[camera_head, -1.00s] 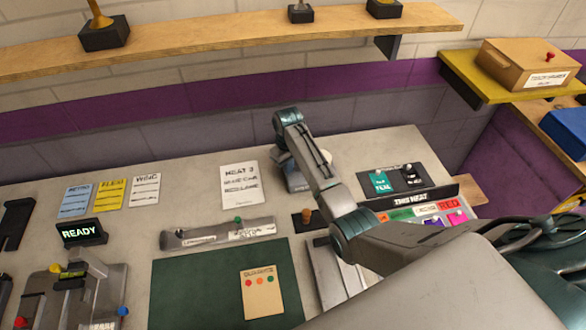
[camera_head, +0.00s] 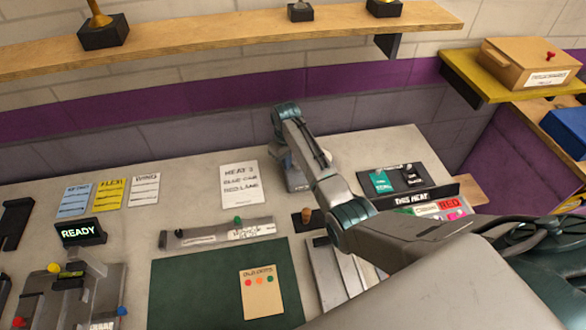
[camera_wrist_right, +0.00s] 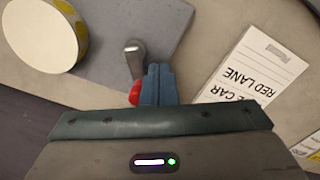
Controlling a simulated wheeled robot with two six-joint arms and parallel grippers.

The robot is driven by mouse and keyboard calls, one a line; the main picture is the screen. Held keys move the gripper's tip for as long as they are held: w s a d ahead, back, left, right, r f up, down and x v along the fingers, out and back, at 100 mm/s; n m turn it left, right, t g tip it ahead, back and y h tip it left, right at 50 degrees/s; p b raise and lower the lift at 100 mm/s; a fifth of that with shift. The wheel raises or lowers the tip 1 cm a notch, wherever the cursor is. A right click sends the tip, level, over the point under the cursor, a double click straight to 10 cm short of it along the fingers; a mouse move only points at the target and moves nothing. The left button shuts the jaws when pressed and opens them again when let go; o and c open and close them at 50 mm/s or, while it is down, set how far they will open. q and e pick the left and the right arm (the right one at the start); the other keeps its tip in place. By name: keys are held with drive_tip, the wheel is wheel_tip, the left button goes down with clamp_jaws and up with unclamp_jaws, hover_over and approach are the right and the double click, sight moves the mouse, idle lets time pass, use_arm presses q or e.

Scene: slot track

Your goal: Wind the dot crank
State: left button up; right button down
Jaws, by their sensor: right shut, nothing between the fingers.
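In the right wrist view, a white drum with yellow dots on its rim (camera_wrist_right: 45,35) stands on a grey base (camera_wrist_right: 105,15) at the upper left. A metal crank arm (camera_wrist_right: 135,58) stands just left of my fingertips. A red knob (camera_wrist_right: 134,93) shows beside my right gripper (camera_wrist_right: 158,75), partly hidden by its fingers. The fingers are shut together and empty, close beside the crank; I cannot tell whether they touch it. In the head view my right arm hides most of the crank device. My left gripper is not in view.
A green mat (camera_head: 195,285) lies in front, and a wooden shelf (camera_head: 220,40) runs behind.

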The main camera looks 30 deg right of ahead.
drive_tip(key=shift+w+d, duration=0.15)
drive_tip(key=shift+w, duration=0.15)
drive_tip(key=shift+w+d, duration=0.3)
drive_tip(key=shift+w, duration=0.05)
drive_tip(key=shift+d, duration=0.15)
idle(0.4)
drive_tip(key=shift+w+d, duration=0.25)
drive_tip(key=shift+d, duration=0.1)
drive_tip(key=shift+d, duration=0.1)
drive_tip(key=shift+w+d, duration=0.1)
drive_tip(key=shift+d, duration=0.4)
drive_tip(key=shift+d, duration=0.1)
drive_tip(key=shift+d+p, duration=0.3)
drive_tip(key=shift+d, duration=0.15)
